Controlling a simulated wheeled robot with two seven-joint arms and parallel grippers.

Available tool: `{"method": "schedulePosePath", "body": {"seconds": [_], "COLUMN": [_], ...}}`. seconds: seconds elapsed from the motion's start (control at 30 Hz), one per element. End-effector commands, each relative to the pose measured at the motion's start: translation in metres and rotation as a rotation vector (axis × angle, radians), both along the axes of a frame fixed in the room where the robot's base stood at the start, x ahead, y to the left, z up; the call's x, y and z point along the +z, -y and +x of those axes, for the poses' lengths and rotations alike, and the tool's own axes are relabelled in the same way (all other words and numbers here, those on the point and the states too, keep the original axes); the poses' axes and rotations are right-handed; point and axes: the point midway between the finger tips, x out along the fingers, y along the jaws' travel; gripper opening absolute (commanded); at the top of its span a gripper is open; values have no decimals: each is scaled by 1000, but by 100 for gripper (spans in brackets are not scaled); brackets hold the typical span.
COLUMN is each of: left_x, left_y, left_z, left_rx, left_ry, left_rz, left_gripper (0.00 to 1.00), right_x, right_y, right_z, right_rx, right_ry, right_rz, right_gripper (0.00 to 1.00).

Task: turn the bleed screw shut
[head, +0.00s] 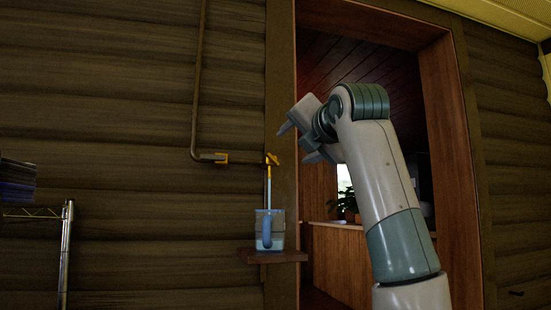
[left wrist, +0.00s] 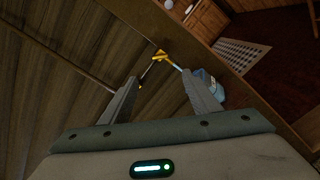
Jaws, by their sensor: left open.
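The bleed screw (head: 272,159) is a small yellow-brass fitting at the right end of a brown pipe on the log wall. In the left wrist view the brass fitting (left wrist: 160,55) shows beyond my fingertips, roughly between them. My left gripper (head: 297,143) is open, just right of and a little above the screw in the head view. It looks empty and apart from the screw; its open fingers also show in the left wrist view (left wrist: 160,77). The screw's exact angle is too small to tell. My right gripper is not in view.
A clear tube (head: 269,187) runs from the fitting into a jar of blue liquid (head: 262,230) on a small wooden shelf (head: 285,256). The pipe (head: 197,90) comes down the wall. A doorway frame (head: 283,60) stands close right. A wire rack (head: 66,240) is at left.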

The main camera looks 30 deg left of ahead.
Motion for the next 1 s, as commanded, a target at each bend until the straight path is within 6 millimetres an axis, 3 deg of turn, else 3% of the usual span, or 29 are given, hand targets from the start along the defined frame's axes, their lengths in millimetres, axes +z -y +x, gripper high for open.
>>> {"method": "schedulePosePath", "body": {"seconds": [0.27, 1.0], "left_x": [2, 3], "left_y": [-22, -117], "left_z": [18, 99], "left_rx": [3, 3], "left_ry": [-3, -4], "left_rz": [-1, 0], "left_gripper": [56, 56], "right_x": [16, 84], "right_y": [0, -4], "right_z": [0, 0], "right_rx": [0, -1], "right_ry": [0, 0], "right_rz": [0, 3], "right_gripper": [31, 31]}}
